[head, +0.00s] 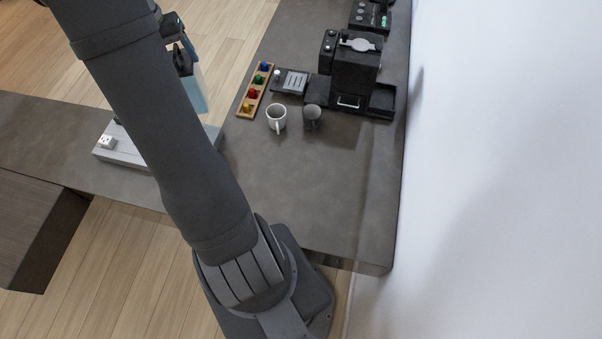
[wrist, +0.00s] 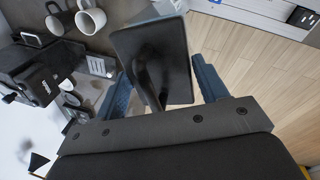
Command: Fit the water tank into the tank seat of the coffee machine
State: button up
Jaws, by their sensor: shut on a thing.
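The water tank (head: 193,92) is a pale blue, see-through box, hanging upright or nearly so left of the coffee machine. My gripper (head: 183,60) is shut on its top. In the wrist view the tank's dark top (wrist: 150,58) is between the blue fingers of my gripper (wrist: 165,88). The black coffee machine (head: 352,72) stands at the back right of the counter, well apart from the tank. It also shows at the left of the wrist view (wrist: 40,88). I cannot clearly make out the tank seat in either view.
A white mug (head: 276,117) and a grey mug (head: 312,117) stand in front of the machine. A wooden rack (head: 250,97) with coloured pieces and a small dark tray (head: 291,82) lie left of it. A grey socket box (head: 125,154) is left. The front counter (head: 310,190) is clear.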

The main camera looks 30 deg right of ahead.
jog(key=s+d+r+m, duration=0.1)
jog(key=s+d+r, duration=0.1)
jog(key=s+d, duration=0.7)
jog(key=s+d+r+m, duration=0.1)
jog(key=s+d, duration=0.6)
jog(key=s, duration=0.5)
jog(key=s+a+f+m, duration=0.1)
jog(key=s+f+m, duration=0.15)
jog(key=s, duration=2.15)
jog(key=w+a+f, duration=0.3)
jog(key=w+f, duration=0.7)
jog(key=w, duration=0.1)
jog(key=shift+a+f+g, duration=0.4)
jog(key=shift+f+m, duration=0.15)
jog(key=shift+m, duration=0.1)
jog(key=o, duration=1.7)
